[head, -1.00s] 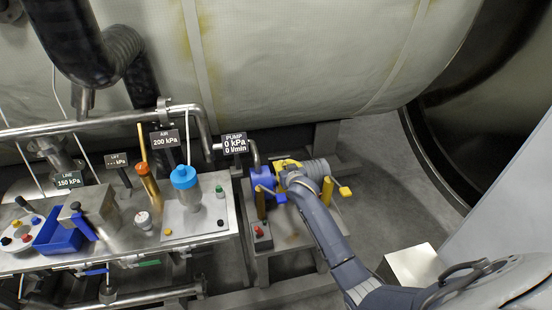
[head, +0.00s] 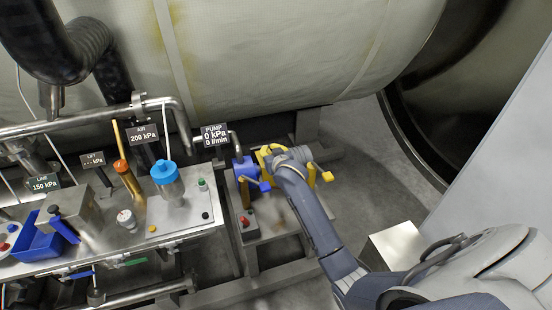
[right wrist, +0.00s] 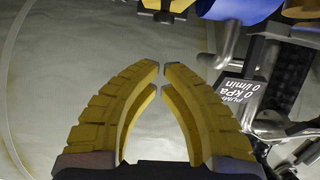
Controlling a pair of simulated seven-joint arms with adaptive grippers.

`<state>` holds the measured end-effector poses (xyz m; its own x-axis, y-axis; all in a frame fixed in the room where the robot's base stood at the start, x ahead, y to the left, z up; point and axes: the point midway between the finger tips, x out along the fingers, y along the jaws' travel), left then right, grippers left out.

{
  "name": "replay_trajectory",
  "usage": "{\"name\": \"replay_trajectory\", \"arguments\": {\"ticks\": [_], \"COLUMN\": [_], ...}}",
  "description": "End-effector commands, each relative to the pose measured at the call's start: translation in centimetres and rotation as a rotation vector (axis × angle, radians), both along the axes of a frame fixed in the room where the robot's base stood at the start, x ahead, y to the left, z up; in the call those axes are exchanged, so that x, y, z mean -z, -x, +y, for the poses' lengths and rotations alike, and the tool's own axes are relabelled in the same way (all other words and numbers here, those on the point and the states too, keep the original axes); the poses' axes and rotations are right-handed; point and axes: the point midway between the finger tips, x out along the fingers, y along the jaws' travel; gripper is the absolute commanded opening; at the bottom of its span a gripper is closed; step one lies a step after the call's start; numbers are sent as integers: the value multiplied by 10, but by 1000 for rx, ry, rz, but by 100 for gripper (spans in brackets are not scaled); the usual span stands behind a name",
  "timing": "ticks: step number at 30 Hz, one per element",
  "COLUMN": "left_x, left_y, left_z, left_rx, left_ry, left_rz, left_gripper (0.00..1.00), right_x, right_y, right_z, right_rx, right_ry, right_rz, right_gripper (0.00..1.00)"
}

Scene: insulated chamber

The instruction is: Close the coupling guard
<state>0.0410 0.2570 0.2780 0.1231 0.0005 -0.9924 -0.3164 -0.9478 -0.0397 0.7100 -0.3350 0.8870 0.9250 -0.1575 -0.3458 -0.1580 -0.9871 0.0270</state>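The pump unit stands at the middle of the head view, with a blue pump body (head: 246,169) and a grey ribbed motor (head: 301,154). A yellow part (head: 265,160) sits between them, where the coupling is; I take it for the guard, but cannot tell how far it is closed. My right arm reaches to it from the lower right and covers part of it. My right gripper (right wrist: 162,68) has yellow fingers whose tips nearly meet, with nothing between them. In the head view its fingertips are not clearly distinguishable from the yellow part. My left gripper is out of view.
Two yellow posts with a blue handle (head: 265,186) and a yellow handle (head: 327,176) stand before the pump. The PUMP sign (head: 214,135) stands behind left. A steel bench (head: 180,222) with valves is at left. Floor at right is open, with a pale box (head: 398,245).

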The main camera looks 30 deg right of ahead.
Motion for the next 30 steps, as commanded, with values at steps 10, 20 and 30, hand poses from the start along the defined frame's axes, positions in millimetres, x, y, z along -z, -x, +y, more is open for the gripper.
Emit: {"name": "replay_trajectory", "arguments": {"ticks": [10,20,30], "left_x": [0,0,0], "left_y": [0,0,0], "left_z": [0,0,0], "left_rx": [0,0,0], "left_ry": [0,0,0], "left_rz": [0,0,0], "left_gripper": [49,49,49], "right_x": [-14,-26,-28], "right_y": [47,60,43], "right_z": [8,10,5], "right_rx": [0,1,1], "right_ry": [-1,-10,-6], "right_rz": [0,-46,-78], "right_gripper": [0,0,0]}}
